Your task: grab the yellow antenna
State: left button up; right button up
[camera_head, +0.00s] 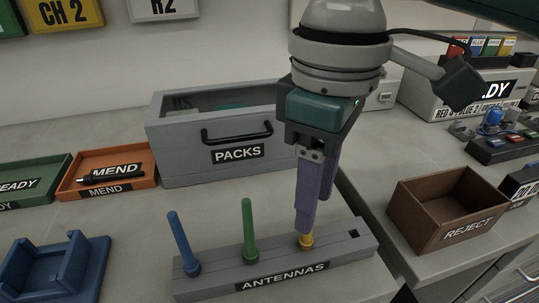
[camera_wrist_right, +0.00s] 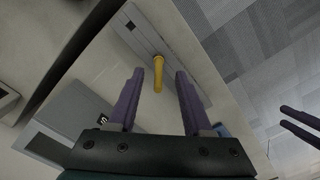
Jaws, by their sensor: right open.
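The yellow antenna (camera_head: 306,241) stands in the grey ANTENNAS rack (camera_head: 234,279). In the head view only its base shows below my right gripper's purple fingers, which hide the rest. My right gripper (camera_head: 306,225) points down over it. In the right wrist view the gripper (camera_wrist_right: 160,72) is open, and the yellow antenna (camera_wrist_right: 158,75) shows between its two fingers with a gap on each side. At that view's right edge are two dark purple fingers (camera_wrist_right: 300,127), apparently my left gripper; its opening is unclear.
A blue antenna (camera_head: 181,240) and a green antenna (camera_head: 248,230) stand left in the same rack; an empty hole is at right. The grey PACKS bin (camera_head: 180,160) is behind. A brown REJECT box (camera_head: 415,218) is right, a blue cradle (camera_head: 50,275) front left.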

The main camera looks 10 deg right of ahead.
aim_at(307, 239)
notch_tip(307, 239, down, 4)
jog(key=shift+w+f+b, duration=0.1)
jog(key=shift+w+b, duration=0.05)
jog(key=shift+b, duration=0.2)
grip_shut()
dwell(0.4)
